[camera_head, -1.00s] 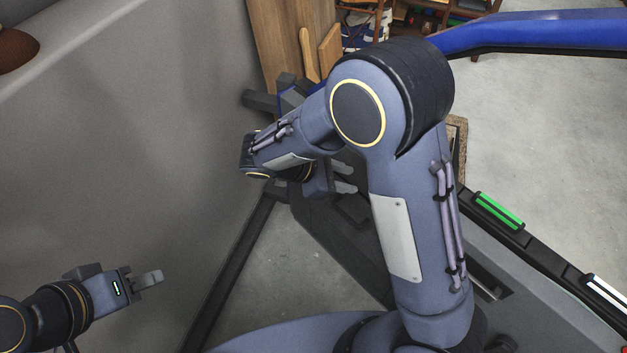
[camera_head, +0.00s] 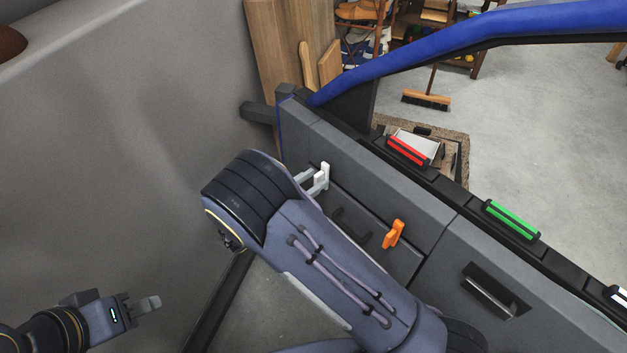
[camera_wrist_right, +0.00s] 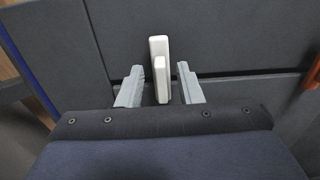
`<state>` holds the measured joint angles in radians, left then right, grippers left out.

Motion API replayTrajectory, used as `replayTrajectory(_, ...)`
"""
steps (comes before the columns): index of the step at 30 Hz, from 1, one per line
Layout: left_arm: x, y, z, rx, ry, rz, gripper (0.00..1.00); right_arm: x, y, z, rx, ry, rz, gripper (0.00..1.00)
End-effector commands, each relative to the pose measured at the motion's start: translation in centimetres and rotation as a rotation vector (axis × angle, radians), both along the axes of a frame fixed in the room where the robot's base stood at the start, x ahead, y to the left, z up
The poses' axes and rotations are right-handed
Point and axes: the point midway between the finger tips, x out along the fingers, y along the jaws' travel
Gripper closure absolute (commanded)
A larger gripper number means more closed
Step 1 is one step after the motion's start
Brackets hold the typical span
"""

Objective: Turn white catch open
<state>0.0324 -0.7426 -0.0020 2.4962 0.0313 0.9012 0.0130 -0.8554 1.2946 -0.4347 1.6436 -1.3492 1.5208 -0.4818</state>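The white catch (camera_head: 322,176) is a small upright lever on the inner face of the grey car door (camera_head: 428,219). In the right wrist view the white catch (camera_wrist_right: 161,66) stands between the two fingers of my right gripper (camera_wrist_right: 160,82). The fingers are apart, and a gap shows on each side of the catch. In the head view only the fingertips of my right gripper (camera_head: 312,181) show at the catch; my right arm hides the rest. My left gripper (camera_head: 146,305) is at the lower left, away from the door; I cannot tell how far its fingers are apart.
An orange catch (camera_head: 394,234) sits to the right on the door, with a recessed handle (camera_head: 492,290) beyond it. Red (camera_head: 408,150) and green (camera_head: 512,220) bars lie along the door's top edge. A blue frame (camera_head: 480,32) rises above. A grey wall (camera_head: 130,150) stands left.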

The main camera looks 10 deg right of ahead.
Motion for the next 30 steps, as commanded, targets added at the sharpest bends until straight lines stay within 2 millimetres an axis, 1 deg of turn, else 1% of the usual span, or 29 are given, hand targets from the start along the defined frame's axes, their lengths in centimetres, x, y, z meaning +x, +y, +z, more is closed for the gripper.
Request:
replayTrajectory(3,0.0,0.0,-0.05,0.0,0.0,0.0,0.64,0.28,-0.65,-0.05,0.0,0.001,-0.001,0.67)
replayTrajectory(11,0.0,0.0,-0.04,0.0,0.0,0.0,0.64,0.34,-0.74,-0.04,0.002,0.001,-0.001,0.67)
replayTrajectory(18,0.0,0.0,-0.04,0.0,0.0,0.0,0.64,0.33,-0.72,-0.04,0.002,0.001,-0.001,0.99)
replayTrajectory(19,0.0,0.0,-0.04,0.0,0.0,0.0,0.64,0.33,-0.72,-0.04,0.002,0.001,-0.001,1.0)
replayTrajectory(30,0.0,0.0,-0.38,0.0,0.0,0.0,0.64,0.29,-0.72,-0.12,0.019,-0.031,0.0,1.0)
